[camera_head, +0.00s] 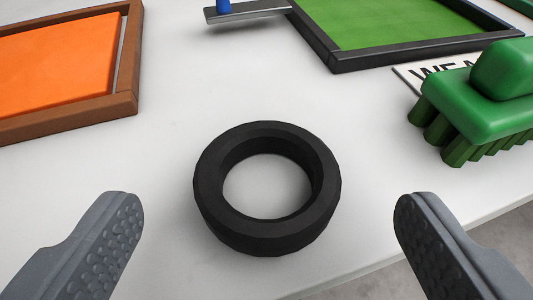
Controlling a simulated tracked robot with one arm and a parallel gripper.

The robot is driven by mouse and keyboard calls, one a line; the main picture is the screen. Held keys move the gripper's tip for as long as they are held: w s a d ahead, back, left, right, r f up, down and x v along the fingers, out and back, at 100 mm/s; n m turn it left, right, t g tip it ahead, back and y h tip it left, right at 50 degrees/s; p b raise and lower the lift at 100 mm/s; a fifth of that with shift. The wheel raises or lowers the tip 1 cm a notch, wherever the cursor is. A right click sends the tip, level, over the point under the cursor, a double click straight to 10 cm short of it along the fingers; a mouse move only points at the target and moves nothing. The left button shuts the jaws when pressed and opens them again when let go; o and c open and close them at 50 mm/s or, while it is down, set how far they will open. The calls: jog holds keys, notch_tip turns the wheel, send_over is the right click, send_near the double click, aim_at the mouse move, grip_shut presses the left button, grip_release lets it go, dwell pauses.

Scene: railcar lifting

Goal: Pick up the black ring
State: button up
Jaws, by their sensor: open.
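The black ring (267,238) lies flat on the white table in the middle of the view. The white surface shows through its hole. My gripper (269,213) is open, with one grey studded finger to the left of the ring and one to the right. Neither finger touches the ring, and there is a gap on both sides. Nothing is between the fingers except the ring farther ahead and the bare surface. The height of the fingers above the table is hard to tell.
An orange panel in a brown frame (126,80) lies at upper left. A dark-framed green panel (420,51) lies at upper right. A green toy-like object (487,98) stands at right beside a lettered white sign (407,77). A blue piece (223,6) sits on a grey strip. The table edge (490,215) runs along lower right.

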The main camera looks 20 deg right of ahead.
aim_at(266, 172)
jog(key=x, duration=0.2)
jog(key=shift+w+d+f+b, duration=0.1)
jog(key=shift+w+f+b, duration=0.15)
jog(key=shift+f+b, duration=0.1)
jog(key=shift+x, duration=1.1)
jog(key=c, duration=1)
